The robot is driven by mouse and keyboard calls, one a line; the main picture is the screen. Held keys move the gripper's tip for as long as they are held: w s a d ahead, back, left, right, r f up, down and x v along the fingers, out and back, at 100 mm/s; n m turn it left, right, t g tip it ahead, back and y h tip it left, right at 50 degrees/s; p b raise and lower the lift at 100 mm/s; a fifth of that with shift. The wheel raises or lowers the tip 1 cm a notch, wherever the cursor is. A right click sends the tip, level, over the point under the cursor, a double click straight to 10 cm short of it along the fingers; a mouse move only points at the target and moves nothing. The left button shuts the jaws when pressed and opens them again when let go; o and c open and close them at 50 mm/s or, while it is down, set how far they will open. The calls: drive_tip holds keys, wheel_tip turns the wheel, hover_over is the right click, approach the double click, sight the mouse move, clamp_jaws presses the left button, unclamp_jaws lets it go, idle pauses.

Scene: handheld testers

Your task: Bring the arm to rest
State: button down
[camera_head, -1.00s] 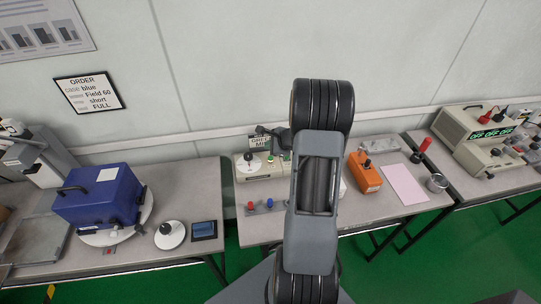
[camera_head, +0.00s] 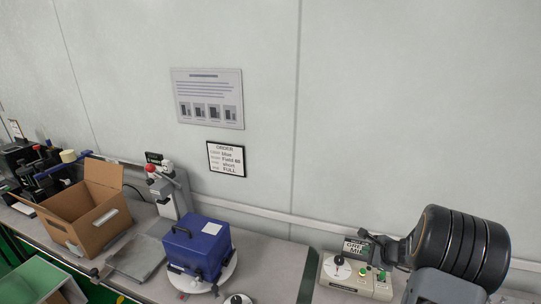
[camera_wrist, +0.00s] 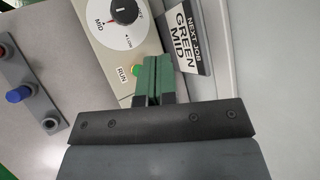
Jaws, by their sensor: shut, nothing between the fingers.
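My gripper (camera_wrist: 152,82) shows in the wrist view with its two green fingers together and nothing between them. Its fingertips appear over or near the edge of a beige control box (camera_wrist: 118,35) with a dial and a RUN button, beside the NEXT JOB GREEN MID sign (camera_wrist: 186,35). I cannot tell the exact gap. In the head view my arm (camera_head: 458,250) is at the lower right, next to the same beige box (camera_head: 350,285); the fingers cannot be made out there.
A button strip (camera_wrist: 30,88) lies left of the box in the wrist view. In the head view, a blue case (camera_head: 197,248) sits on a round white plate, with an open cardboard box (camera_head: 92,215) further left. The wall behind carries an order sign (camera_head: 226,158).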

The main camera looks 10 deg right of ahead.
drive_tip(key=s+a+r+n+g+h, duration=0.1)
drive_tip(key=s+a+r+n+g, duration=0.1)
drive_tip(key=s+a+r+n, duration=0.6)
drive_tip(key=s+a+r+n+g+h, duration=0.1)
drive_tip(key=s+a+r+n+g, duration=0.1)
drive_tip(key=s+a+r+n, duration=0.6)
drive_tip(key=s+a+n, duration=0.2)
drive_tip(key=a+n, duration=0.5)
drive_tip(key=shift+s+h, duration=0.3)
drive_tip(key=shift+h, duration=0.1)
